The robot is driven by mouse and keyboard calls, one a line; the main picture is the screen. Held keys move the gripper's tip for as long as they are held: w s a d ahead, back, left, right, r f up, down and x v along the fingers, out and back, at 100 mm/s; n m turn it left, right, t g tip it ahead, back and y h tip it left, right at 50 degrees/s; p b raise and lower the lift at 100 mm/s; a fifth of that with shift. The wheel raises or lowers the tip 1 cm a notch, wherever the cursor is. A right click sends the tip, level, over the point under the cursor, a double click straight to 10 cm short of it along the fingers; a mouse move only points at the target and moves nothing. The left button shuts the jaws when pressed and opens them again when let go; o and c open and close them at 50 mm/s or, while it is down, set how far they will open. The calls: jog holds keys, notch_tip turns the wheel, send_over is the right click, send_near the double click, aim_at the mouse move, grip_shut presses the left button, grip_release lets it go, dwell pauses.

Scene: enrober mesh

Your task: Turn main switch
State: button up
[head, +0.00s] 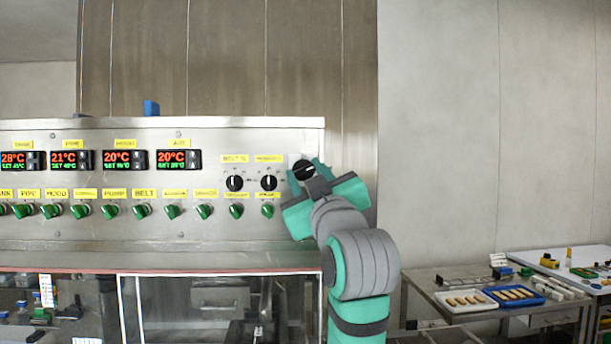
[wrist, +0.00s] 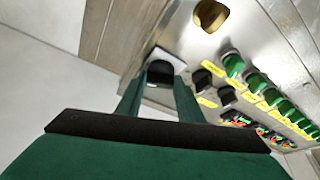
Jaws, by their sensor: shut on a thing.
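The main switch (head: 303,169) is a black rotary knob at the right end of the steel control panel. In the wrist view the dark knob (wrist: 161,71) sits on a pale square plate between my two green fingers. My gripper (head: 307,173) reaches it from the lower right, with a fingertip on each side of the knob. It is shut on the knob, and the fingers also show in the wrist view (wrist: 160,84). The fingers partly hide the knob, so its exact pointer position cannot be told.
Left of the switch are two smaller black knobs (head: 235,183) and a row of green knobs (head: 173,211). Lit temperature displays (head: 179,159) sit further left. A table with a white tray (head: 466,301) and a blue tray (head: 514,295) stands at the lower right.

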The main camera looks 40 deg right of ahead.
jog(key=n+y, duration=0.2)
jog(key=n, duration=0.2)
jog(key=n+y, duration=0.2)
jog(key=n, duration=0.2)
jog(key=shift+s+d+r+n, duration=0.1)
jog(key=shift+d+r+n, duration=0.1)
jog(key=shift+n, duration=0.1)
jog(key=n+g, duration=0.1)
jog(key=n, duration=0.1)
jog(key=shift+n, duration=0.4)
jog(key=n+g+y, duration=0.1)
jog(key=n, duration=0.2)
jog(key=shift+a+r, duration=0.1)
jog(key=shift+n+g, duration=0.3)
jog(key=shift+n, duration=0.1)
jog(key=o, duration=1.1)
jog(key=shift+c, duration=0.2)
jog(key=shift+s, duration=0.1)
